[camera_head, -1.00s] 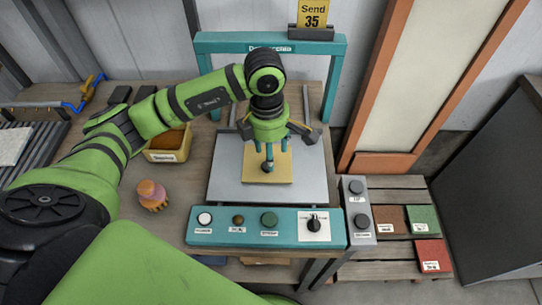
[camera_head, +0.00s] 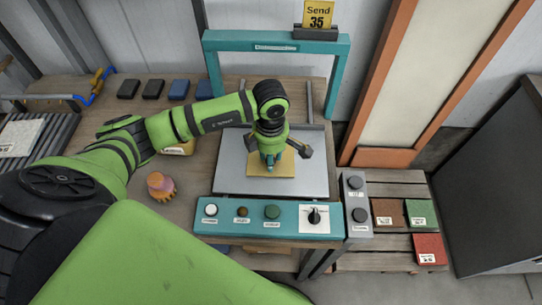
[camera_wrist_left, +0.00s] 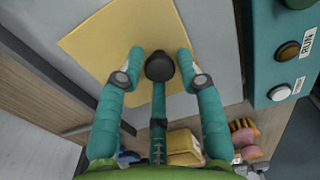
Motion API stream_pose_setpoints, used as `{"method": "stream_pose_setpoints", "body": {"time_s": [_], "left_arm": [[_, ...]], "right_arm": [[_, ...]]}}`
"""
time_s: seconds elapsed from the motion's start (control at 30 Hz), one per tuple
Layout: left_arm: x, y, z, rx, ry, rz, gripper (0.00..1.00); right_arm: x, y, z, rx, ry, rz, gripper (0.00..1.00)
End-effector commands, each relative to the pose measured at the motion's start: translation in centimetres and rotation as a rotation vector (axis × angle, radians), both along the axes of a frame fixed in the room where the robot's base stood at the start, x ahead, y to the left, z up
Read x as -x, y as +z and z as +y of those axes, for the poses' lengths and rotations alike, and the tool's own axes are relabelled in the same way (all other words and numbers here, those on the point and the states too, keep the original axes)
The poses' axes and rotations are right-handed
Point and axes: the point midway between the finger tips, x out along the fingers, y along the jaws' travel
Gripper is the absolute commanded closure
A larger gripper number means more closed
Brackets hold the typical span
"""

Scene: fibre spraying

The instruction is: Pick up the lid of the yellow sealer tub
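A flat yellow square (camera_head: 284,170) with a round black knob lies on the grey metal plate of the bench station; it looks like the lid. It also shows in the left wrist view (camera_wrist_left: 95,45), with the black knob (camera_wrist_left: 160,67) near its middle. My left gripper (camera_head: 271,160) is over the square. In the left wrist view its teal fingers (camera_wrist_left: 162,75) are spread on both sides of the knob, with gaps visible. The yellow tub (camera_head: 180,148) is left of the plate, mostly hidden behind my left arm. My right gripper is out of view.
A teal frame (camera_head: 340,75) stands behind the plate (camera_head: 312,185), and a teal button panel (camera_head: 290,225) runs along its front. An orange-and-pink object (camera_head: 160,186) stands left on the bench. Brown, green and red blocks (camera_head: 428,248) sit on slats at right.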

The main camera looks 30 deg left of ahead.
Motion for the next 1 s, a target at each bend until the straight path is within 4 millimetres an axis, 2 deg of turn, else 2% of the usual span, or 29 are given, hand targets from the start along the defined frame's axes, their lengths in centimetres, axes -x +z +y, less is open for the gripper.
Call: {"method": "stream_pose_setpoints", "body": {"time_s": [0.07, 0.5, 0.67, 0.77, 1.0], "left_arm": [[0.0, 0.0, 0.0, 0.0, 0.0, 0.0, 1.0], [-0.1, 0.4, 0.0, 0.0, 0.001, -0.001, 1.0], [-0.2, 1.8, 0.0, 0.001, 0.0, -0.006, 1.0], [-0.2, 3.5, 0.0, 0.001, 0.0, -0.009, 1.0], [2.4, 6.8, -4.6, 0.003, -0.009, -0.007, 1.0]], "right_arm": [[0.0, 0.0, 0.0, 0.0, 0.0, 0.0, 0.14], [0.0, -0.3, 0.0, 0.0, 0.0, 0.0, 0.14], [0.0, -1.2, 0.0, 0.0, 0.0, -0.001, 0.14], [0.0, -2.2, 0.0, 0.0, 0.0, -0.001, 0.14], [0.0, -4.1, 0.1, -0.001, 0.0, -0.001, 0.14]]}}
